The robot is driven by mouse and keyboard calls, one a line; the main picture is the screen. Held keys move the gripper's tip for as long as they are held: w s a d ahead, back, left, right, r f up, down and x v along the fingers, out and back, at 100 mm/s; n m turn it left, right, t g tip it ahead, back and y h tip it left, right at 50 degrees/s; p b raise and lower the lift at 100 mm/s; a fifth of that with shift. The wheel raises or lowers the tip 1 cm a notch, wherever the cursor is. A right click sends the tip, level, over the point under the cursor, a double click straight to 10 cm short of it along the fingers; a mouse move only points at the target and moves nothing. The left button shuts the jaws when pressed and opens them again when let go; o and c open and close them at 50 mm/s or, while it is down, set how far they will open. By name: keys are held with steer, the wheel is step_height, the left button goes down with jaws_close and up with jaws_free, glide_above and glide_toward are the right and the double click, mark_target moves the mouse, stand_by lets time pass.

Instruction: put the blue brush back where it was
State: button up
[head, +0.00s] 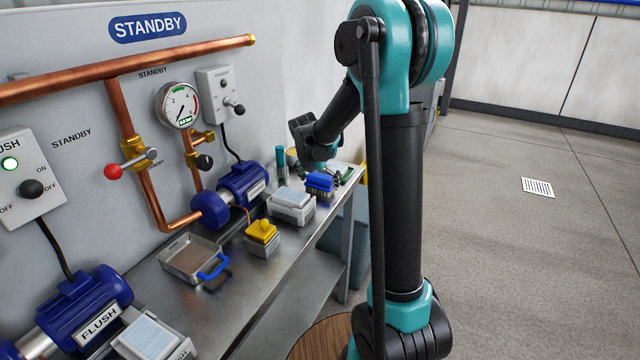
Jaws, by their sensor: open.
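The blue brush (319,180) is at the far end of the steel bench, blue on top with darker bristles below. It sits just right of a grey box with a pale top. My arm reaches over the far end of the bench. My gripper (340,177) is low beside and behind the brush, small and partly hidden by it. It is open. I cannot tell whether a finger touches the brush.
The steel bench (240,287) holds a grey box (291,208), a yellow-topped block (262,232), a metal tray with a blue handle (193,262) and blue pumps (243,184). A teal cylinder (280,159) stands near the wall. Copper pipes line the wall.

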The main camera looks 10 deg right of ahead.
steer(key=v, duration=1.2)
steer(key=s+d+f+m+y, duration=0.1)
steer(key=s+d+f+m, duration=0.1)
steer(key=s+f+m, duration=0.3)
steer(key=s+d+f+m+y, duration=0.1)
steer(key=s+f+m, duration=0.4)
steer(key=s+m, duration=0.8)
steer(key=s+d+f+m, duration=0.3)
steer(key=s+f+m, duration=0.3)
steer(key=s+m, duration=0.2)
steer(key=m, duration=0.2)
steer(key=shift+s+d+m+y, duration=0.35)
steer(key=shift+s+m+y, duration=0.05)
steer(key=shift+r, duration=0.1)
